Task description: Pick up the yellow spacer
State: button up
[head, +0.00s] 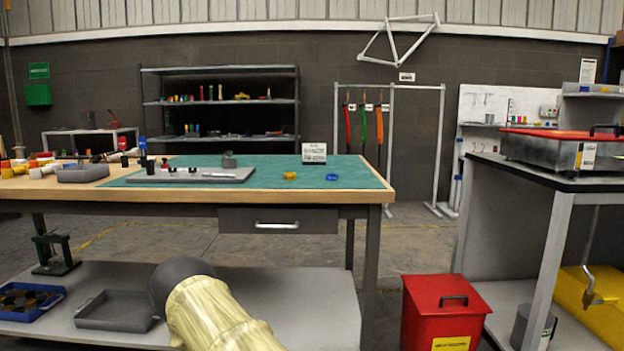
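A small yellow object (290,175), which looks like the yellow spacer, lies on the green mat (355,176) of the workbench, right of the middle of its top. Nothing touches it. Part of my arm, with a dark rounded end and a pale yellow cover, shows at the bottom, in front of the bench and below its top. My gripper's fingers are not in view.
A small blue ring (332,177) and a white sign (314,153) stand near the yellow object. A grey tray (205,175) with small parts and a grey clamp-like part (229,160) are to the left. A red bin (440,310) stands right of the bench.

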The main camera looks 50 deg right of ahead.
aim_at(289, 176)
jog(key=z, duration=1.05)
jog(key=i, duration=0.5)
jog(key=u, duration=0.05)
